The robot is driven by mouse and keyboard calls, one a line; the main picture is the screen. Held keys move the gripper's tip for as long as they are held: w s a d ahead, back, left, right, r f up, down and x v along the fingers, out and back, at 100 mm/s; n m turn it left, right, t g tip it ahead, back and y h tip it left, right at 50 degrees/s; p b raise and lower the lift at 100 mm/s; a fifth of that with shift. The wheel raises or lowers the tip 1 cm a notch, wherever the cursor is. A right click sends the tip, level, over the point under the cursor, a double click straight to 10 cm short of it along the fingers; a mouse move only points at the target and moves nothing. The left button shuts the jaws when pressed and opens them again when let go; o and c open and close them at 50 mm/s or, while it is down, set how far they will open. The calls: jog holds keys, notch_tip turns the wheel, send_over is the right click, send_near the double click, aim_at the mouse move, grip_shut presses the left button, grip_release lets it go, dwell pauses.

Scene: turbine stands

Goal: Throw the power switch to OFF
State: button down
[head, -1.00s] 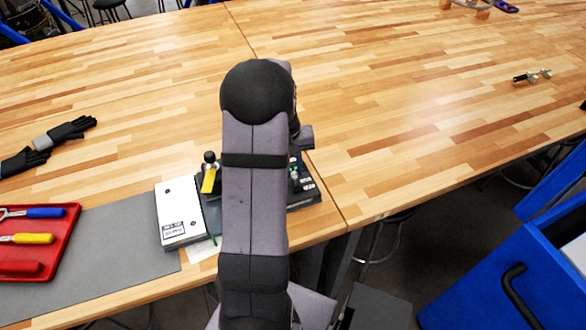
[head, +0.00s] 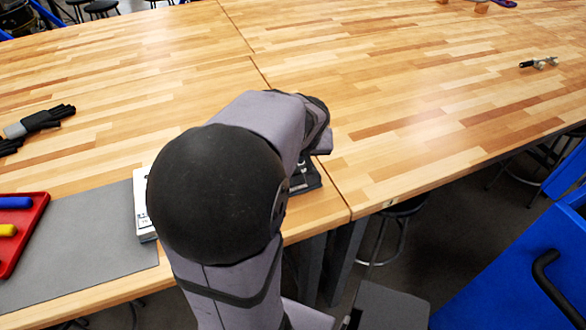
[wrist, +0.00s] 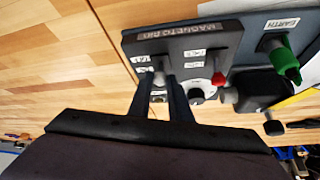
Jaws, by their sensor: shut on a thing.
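In the wrist view a dark control panel (wrist: 205,42) with a "MAGNETO" heading fills the upper middle. My gripper (wrist: 160,84) reaches it, its two dark fingers shut on a small pale toggle switch (wrist: 159,76) at the panel's left. The fingers hide part of this switch; its ON and OFF lettering is too small to read. To the right on the panel are a red-tipped lever (wrist: 218,79) and a black dial knob (wrist: 196,95). In the head view my arm hides the gripper and most of the unit; only its dark edge (head: 305,178) shows.
A green plug (wrist: 284,62) stands at the "EARTH" label, with a black clamp-like part (wrist: 258,88) below it. A white box (head: 143,205), grey mat (head: 85,250) and red tray (head: 37,215) lie left of my arm. The wooden table (head: 400,90) behind is largely clear.

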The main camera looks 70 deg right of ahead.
jog(key=shift+s+a+f+t+h+b, duration=0.4)
jog(key=shift+t+h+b, duration=0.3)
jog(key=shift+b, duration=2.15)
jog(key=shift+s+a+t+h+b, duration=0.25)
jog(key=shift+t+h+b, duration=0.2)
jog(key=shift+b, duration=0.55)
jog(key=shift+s, duration=0.1)
jog(key=c, duration=1.6)
grip_release()
notch_tip(320, 180, up, 10)
jog(key=p, duration=0.9)
jog(key=shift+p, duration=0.35)
